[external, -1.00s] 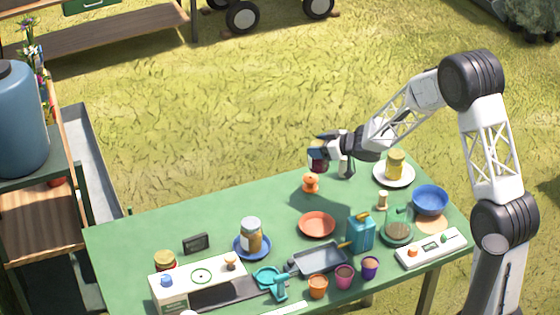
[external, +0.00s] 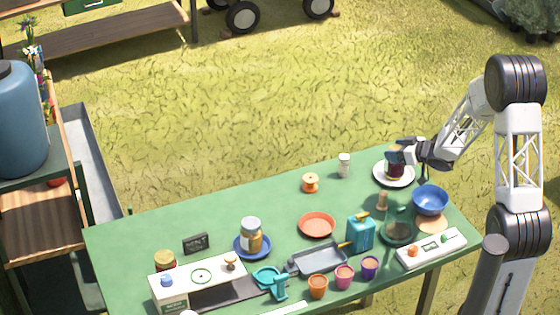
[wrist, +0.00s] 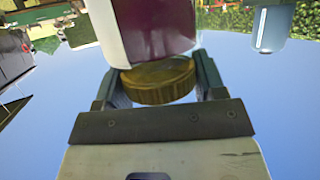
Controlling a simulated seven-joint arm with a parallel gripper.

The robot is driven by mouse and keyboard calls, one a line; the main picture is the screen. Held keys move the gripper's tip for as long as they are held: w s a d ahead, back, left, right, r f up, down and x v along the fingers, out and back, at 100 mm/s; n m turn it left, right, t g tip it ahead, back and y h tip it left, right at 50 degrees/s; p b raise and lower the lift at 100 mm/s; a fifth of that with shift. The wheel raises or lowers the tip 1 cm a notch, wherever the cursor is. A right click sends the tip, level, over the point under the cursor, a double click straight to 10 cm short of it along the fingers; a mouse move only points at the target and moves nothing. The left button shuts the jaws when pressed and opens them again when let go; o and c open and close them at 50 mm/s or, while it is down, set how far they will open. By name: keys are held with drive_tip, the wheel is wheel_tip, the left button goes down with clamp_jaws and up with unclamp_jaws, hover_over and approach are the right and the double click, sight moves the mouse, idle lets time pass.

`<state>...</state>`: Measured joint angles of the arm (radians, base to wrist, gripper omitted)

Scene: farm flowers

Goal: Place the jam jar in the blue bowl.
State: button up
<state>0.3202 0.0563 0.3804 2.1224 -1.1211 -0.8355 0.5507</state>
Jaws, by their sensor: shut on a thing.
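The jam jar (external: 395,171), dark purple, is held by my gripper (external: 400,157) above or in front of the white plate (external: 380,178) at the table's back right. In the wrist view the jar's gold lid (wrist: 157,83) sits between the two fingers, and its body with a pale label and purple contents (wrist: 160,30) extends beyond them. My gripper is shut on the jar. The blue bowl (external: 430,199) stands to the right and nearer the front, apart from the jar, and looks empty.
A small wooden item (external: 382,200) and a green-based glass item (external: 398,232) stand left of the bowl. A white panel (external: 432,249) lies in front. The table's back left is clear.

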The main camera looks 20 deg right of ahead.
drive_tip(key=m+h, duration=0.1)
hover_over(432, 186)
drive_tip(key=s+a, duration=0.4)
drive_tip(key=s, duration=0.1)
drive_tip(key=shift+w+d+f+t, duration=0.1)
drive_tip(key=shift+w+d+t, duration=0.1)
drive_tip(key=shift+t, duration=0.2)
wheel_tip(432, 186, down, 6)
drive_tip(key=shift+f, duration=0.15)
drive_tip(key=shift+f, duration=1.85)
drive_tip(key=shift+f, duration=0.1)
drive_tip(key=o, duration=1.3)
drive_tip(key=shift+o, duration=0.2)
